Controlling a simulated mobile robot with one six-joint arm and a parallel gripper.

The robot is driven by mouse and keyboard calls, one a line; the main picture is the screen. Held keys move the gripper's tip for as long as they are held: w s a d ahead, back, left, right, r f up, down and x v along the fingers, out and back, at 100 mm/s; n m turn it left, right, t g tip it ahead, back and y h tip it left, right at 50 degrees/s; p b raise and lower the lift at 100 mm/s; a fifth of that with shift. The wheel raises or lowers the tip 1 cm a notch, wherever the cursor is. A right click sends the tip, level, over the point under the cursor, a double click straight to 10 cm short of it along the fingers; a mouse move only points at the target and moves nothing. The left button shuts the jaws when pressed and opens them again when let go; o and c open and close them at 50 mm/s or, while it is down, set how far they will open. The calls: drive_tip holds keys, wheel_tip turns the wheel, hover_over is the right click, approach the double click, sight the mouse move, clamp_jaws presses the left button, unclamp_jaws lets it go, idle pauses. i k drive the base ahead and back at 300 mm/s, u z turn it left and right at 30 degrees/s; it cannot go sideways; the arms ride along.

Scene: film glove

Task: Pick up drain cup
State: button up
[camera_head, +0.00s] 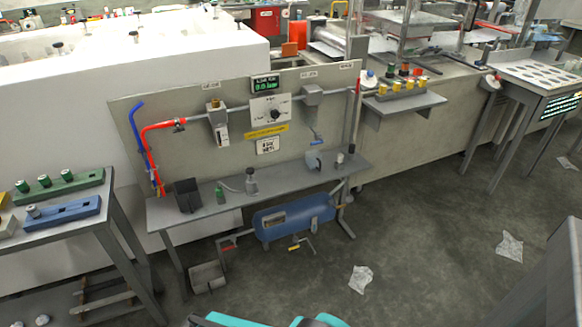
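I cannot tell for sure which thing is the drain cup. A dark grey open-topped container (187,195) stands at the left of the grey bench shelf (300,183), below red and blue hoses. A grey open box (207,277) sits on the floor under the bench's left end. Teal and dark parts of my own arm show at the bottom edge. My gripper's fingers are not visible.
A green bottle (220,193) and a grey bottle (251,180) stand mid-shelf. A blue tank (295,217) with valve handles hangs below. A side table (60,235) with green and blue blocks is at left. Crumpled sheets (361,279) lie on the floor.

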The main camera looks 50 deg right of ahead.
sight(315, 162)
drive_tip(key=u, duration=0.55)
drive_tip(key=i, duration=0.3)
drive_tip(key=z, duration=1.9)
drive_tip(key=i, duration=0.3)
drive_tip(key=u, duration=0.45)
